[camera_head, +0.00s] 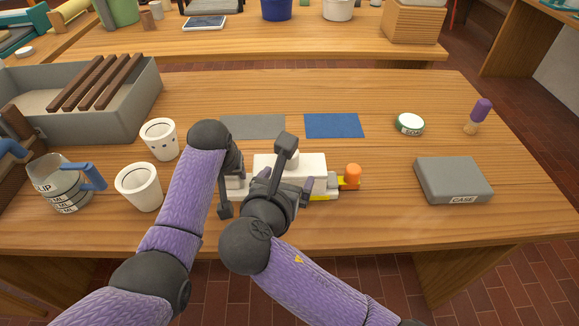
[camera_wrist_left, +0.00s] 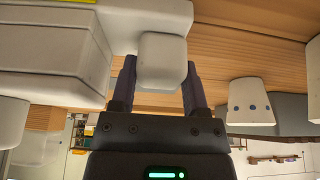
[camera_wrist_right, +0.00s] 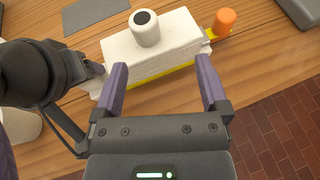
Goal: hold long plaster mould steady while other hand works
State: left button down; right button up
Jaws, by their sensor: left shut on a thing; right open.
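The long plaster mould (camera_head: 300,163) is a white block lying on the wooden table, with a yellow strip low along its side and an orange knob (camera_head: 352,174) at its right end. In the right wrist view the mould (camera_wrist_right: 170,42) carries a short white cylinder (camera_wrist_right: 145,28) with a dark top. My left gripper (camera_head: 234,184) is shut on a white rounded lug (camera_wrist_left: 162,62) at the mould's left end. My right gripper (camera_wrist_right: 160,66) is open and empty over the mould's near side. My arms hide part of the mould in the head view.
Two white cups (camera_head: 140,187) and a measuring jug (camera_head: 68,184) stand at left, before a grey crate (camera_head: 120,120) with brown slats. A grey mat (camera_head: 253,126) and blue mat (camera_head: 334,125) lie behind the mould. A tin (camera_head: 409,124), purple-handled tool (camera_head: 478,115) and case (camera_head: 452,180) are right.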

jog(key=shift+n+y, duration=0.3)
jog(key=shift+y, duration=0.1)
jog(key=x, duration=0.3)
jog(key=a+x, duration=0.1)
jog(key=x, duration=0.6)
jog(key=shift+w+a+r, duration=0.1)
jog(key=shift+w+a, duration=0.1)
jog(key=shift+w, duration=0.05)
grip_shut()
jog(key=c, duration=0.6)
grip_release()
grip_shut()
jog(key=shift+r, duration=2.35)
